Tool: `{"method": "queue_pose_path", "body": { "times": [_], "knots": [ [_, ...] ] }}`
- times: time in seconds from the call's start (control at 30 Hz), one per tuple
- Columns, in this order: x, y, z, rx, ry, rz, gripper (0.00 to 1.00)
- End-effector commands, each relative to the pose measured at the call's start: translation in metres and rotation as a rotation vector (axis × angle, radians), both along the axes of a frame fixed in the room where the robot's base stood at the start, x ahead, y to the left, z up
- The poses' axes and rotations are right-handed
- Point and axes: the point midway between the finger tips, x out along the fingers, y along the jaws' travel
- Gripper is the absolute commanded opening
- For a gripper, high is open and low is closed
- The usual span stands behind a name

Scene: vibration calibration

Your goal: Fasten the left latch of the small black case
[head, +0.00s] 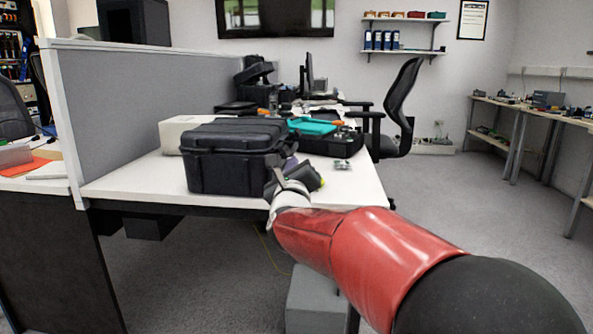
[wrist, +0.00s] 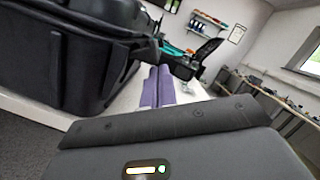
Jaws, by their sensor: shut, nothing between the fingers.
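The small black case (head: 228,172) stands on the white desk with its lid down. It also fills the left of the wrist view (wrist: 85,65), close beside my fingers. The head view does not clearly show the left latch or whether it is fastened. My gripper (head: 289,163) is at the right front corner of the case, partly hiding that corner. In the wrist view its purple fingers (wrist: 158,72) are together and empty, pointing along the right side of the case. I cannot tell whether they touch it.
A white box (head: 172,136) stands behind the case on the left. An open black case with a teal insert (head: 313,126) lies behind on the right. A grey partition (head: 140,100) borders the desk's left side. Bare desk (head: 130,182) shows left of the case.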

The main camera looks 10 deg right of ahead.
Motion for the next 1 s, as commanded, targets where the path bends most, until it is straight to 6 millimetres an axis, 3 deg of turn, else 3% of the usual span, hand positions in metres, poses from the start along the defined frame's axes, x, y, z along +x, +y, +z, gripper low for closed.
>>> {"method": "queue_pose_path", "body": {
  "times": [1.0],
  "knots": [
    [-0.0007, -0.0017, 0.0048, -0.117, 0.041, 0.0, 0.0]
  ]
}}
